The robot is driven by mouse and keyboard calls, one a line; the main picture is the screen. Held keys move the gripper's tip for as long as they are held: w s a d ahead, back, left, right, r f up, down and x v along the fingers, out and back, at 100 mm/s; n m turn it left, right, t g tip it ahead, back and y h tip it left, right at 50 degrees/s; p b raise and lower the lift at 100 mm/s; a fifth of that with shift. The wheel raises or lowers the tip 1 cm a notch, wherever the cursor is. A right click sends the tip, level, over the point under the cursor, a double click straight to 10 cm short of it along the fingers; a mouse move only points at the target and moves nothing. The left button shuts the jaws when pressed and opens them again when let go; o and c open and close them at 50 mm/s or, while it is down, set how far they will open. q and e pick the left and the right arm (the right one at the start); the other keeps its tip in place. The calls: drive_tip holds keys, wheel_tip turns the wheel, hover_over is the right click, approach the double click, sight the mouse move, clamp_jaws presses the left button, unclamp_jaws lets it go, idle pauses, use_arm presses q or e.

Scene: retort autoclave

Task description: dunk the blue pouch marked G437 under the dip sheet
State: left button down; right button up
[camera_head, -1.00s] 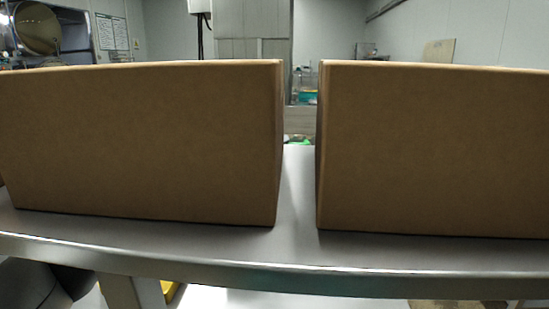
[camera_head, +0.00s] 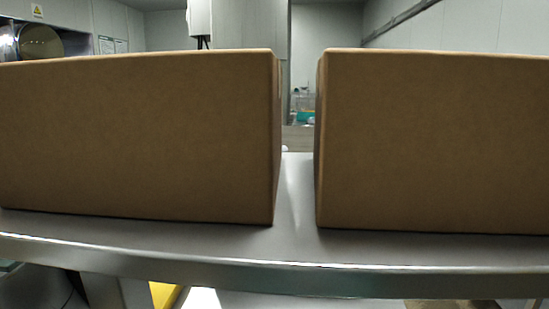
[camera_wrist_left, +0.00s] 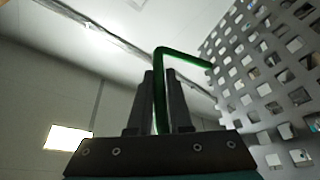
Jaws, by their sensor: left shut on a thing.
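In the left wrist view my left gripper (camera_wrist_left: 161,85) is shut on a green bent-rod handle (camera_wrist_left: 180,54). The handle runs up between the fingers, then bends right to a grey perforated metal sheet (camera_wrist_left: 265,88), which looks like the dip sheet. The sheet stands tilted at the right of that view, close to the gripper. The head view shows neither gripper clearly. The blue pouch marked G437 is in neither view. My right gripper is not in view.
Two large brown cartons (camera_head: 140,140) (camera_head: 430,145) stand on a steel table (camera_head: 296,205) right in front, with a narrow gap between them. They hide most of what is behind. Something yellow (camera_head: 165,294) shows below the table edge.

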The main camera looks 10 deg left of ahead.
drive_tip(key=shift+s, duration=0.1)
use_arm(q)
drive_tip(key=c, duration=0.8)
unclamp_jaws()
drive_tip(key=shift+c, duration=0.2)
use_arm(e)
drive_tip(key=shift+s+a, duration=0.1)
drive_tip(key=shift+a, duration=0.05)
use_arm(q)
drive_tip(key=v, duration=1.5)
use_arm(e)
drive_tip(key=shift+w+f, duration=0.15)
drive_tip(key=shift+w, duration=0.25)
use_arm(q)
drive_tip(key=shift+a, duration=0.15)
